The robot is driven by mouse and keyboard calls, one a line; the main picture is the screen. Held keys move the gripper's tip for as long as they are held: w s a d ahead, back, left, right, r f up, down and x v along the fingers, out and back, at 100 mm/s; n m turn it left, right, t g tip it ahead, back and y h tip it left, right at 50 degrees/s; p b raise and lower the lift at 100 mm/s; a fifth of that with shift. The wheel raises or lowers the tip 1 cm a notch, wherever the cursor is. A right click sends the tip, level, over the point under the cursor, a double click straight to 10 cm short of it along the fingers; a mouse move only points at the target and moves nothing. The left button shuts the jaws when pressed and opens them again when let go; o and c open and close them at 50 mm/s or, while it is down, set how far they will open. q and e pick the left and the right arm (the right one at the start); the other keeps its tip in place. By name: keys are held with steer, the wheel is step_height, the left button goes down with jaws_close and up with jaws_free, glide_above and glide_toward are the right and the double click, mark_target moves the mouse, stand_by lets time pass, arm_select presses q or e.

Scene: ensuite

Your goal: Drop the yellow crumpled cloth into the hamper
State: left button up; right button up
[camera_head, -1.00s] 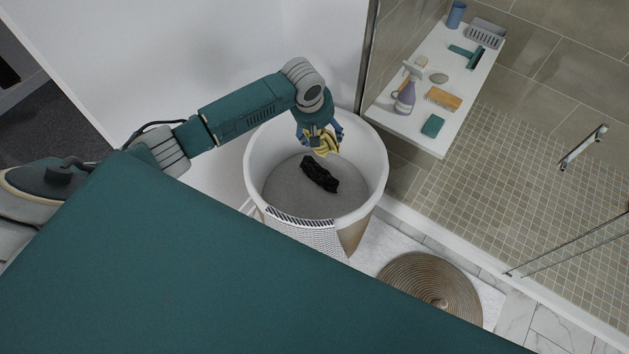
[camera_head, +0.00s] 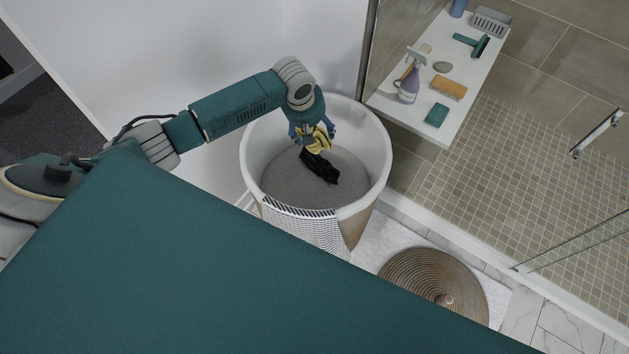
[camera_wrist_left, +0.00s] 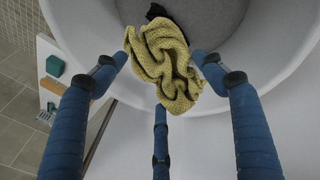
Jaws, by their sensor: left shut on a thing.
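The yellow crumpled cloth (camera_head: 316,140) hangs in my left gripper (camera_head: 312,133), which is shut on it. The gripper points down over the open hamper (camera_head: 382,165), near its back side in the head view. In the left wrist view the cloth (camera_wrist_left: 165,65) lies between the blue fingers (camera_wrist_left: 165,85), with the hamper's pale rim (camera_wrist_left: 275,70) behind it. A black crumpled cloth (camera_head: 321,168) lies on the hamper's grey floor and is partly hidden by the yellow one in the wrist view. My right gripper is out of view.
A patterned cloth (camera_head: 300,226) hangs over the hamper's front rim. A round woven lid (camera_head: 420,285) lies on a white mat (camera_head: 375,245). A white bench (camera_head: 425,115) with bottles, brushes and soap stands at the right, by the glass shower.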

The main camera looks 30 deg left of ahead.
arm_select(q)
steer(key=o, duration=1.1)
steer(key=shift+f, duration=0.1)
steer(key=v, duration=1.2)
